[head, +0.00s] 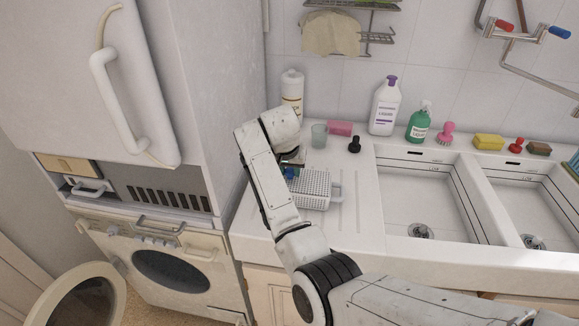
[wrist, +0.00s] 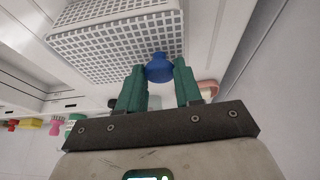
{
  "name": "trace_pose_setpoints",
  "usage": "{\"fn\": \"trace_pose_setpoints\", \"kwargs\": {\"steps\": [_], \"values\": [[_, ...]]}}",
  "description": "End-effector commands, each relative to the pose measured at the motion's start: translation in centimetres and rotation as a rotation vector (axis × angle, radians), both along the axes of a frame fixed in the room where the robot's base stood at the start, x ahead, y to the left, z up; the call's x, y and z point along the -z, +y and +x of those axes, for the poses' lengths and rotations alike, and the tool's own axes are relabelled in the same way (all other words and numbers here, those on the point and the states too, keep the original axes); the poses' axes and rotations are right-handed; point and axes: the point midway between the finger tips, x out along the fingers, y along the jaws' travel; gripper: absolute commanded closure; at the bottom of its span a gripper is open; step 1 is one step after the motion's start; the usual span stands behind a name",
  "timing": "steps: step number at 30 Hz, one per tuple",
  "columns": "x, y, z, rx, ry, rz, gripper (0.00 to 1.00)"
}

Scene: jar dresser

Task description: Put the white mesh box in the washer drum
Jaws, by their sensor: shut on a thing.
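The white mesh box (head: 316,187) sits on or just above the ribbed drainboard left of the sinks; its mesh wall (wrist: 110,30) fills the top of the wrist view. My gripper (head: 290,171) is at the box's left end. Its green fingers are shut on a small blue knob-like thing (wrist: 159,68), which is right against the box. I cannot tell if it is part of the box. The washer (head: 150,245) stands at the lower left, with a dark round drum opening (head: 171,271). Its round door (head: 75,300) is swung open to the left.
A clear cup (head: 319,135), a pink sponge (head: 340,128), a black stopper (head: 355,145) and several bottles stand behind the box along the wall. Two sinks (head: 425,200) lie to the right. A tall white fridge-like cabinet (head: 215,90) rises above the washer, left of the counter.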

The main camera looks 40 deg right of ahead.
Motion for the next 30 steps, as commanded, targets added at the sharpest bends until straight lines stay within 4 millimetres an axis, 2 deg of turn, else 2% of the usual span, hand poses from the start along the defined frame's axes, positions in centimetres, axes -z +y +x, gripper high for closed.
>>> {"fn": "trace_pose_setpoints", "kwargs": {"steps": [7,8,15,24,30], "values": [[0.3,0.0,0.0,0.001,-0.001,0.001,1.0],[0.4,0.0,0.0,0.001,0.0,0.002,0.63],[0.3,0.0,0.0,0.001,0.0,0.001,0.4],[0.0,0.1,0.0,0.0,-0.001,0.0,0.4],[-2.4,1.0,-0.5,0.0,-0.006,0.0,0.4]]}}
